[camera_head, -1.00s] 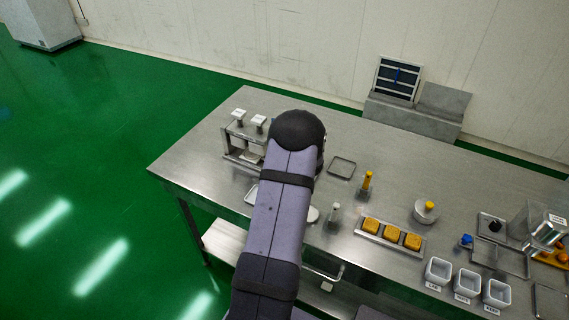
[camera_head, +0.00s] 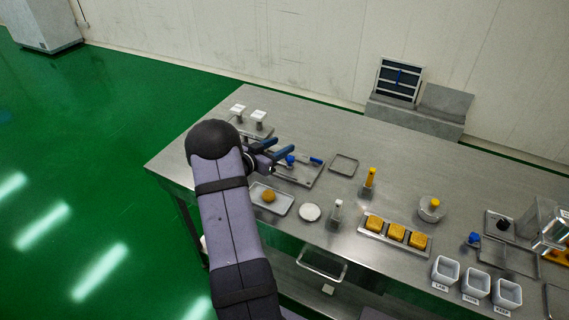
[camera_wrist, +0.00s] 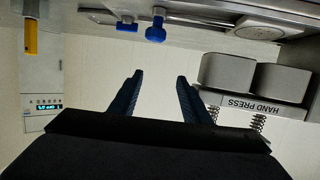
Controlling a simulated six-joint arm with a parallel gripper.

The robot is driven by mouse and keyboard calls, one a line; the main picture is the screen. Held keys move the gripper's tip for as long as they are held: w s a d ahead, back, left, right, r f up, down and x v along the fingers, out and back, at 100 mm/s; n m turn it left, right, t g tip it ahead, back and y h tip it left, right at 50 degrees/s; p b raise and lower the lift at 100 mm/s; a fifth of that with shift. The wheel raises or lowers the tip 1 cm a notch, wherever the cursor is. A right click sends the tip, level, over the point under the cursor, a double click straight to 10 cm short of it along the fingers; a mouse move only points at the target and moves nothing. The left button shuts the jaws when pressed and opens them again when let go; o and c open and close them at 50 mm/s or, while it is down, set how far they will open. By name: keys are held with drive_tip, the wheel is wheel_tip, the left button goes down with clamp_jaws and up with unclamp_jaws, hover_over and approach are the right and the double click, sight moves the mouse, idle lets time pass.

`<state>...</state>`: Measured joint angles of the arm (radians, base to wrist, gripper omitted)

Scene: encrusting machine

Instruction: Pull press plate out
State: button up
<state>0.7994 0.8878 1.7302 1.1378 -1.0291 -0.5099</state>
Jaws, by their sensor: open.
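The hand press (camera_head: 258,118) stands at the table's left, with white-topped posts; my arm hides its lower front. In the wrist view the press (camera_wrist: 225,97) is at the right, lettered HAND PRESS, with springs below. A flat metal plate (camera_head: 304,178) with a blue knob (camera_head: 291,160) and a blue handle lies right of the press. Blue parts (camera_wrist: 156,30) on metal also show at the top of the wrist view. I cannot tell which piece is the press plate. My gripper (camera_head: 284,147) is open and empty beside the press; its fingers (camera_wrist: 160,76) are apart in the wrist view.
A tray (camera_head: 284,207) with a round yellow-brown piece and a white disc (camera_head: 309,212) lie near my arm. An empty tray (camera_head: 344,164), yellow-topped bottle (camera_head: 369,183), tray of yellow pieces (camera_head: 376,235) and white bins (camera_head: 476,286) stand rightward. The back middle table is clear.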

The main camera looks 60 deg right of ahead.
sight(287, 160)
drive_tip(key=a+f, duration=0.1)
drive_tip(key=a+f+m+g+y, duration=0.1)
drive_tip(key=a, duration=0.1)
drive_tip(key=a+f+m+y+b, duration=0.1)
drive_tip(key=a, duration=0.1)
drive_tip(key=shift+w+a+f+g, duration=0.15)
drive_tip(key=shift+w+a+g, duration=0.1)
drive_tip(key=shift+w+g, duration=0.1)
drive_tip(key=shift+p+x, duration=0.85)
drive_tip(key=shift+x, duration=2.85)
drive_tip(key=shift+s, duration=0.1)
clamp_jaws()
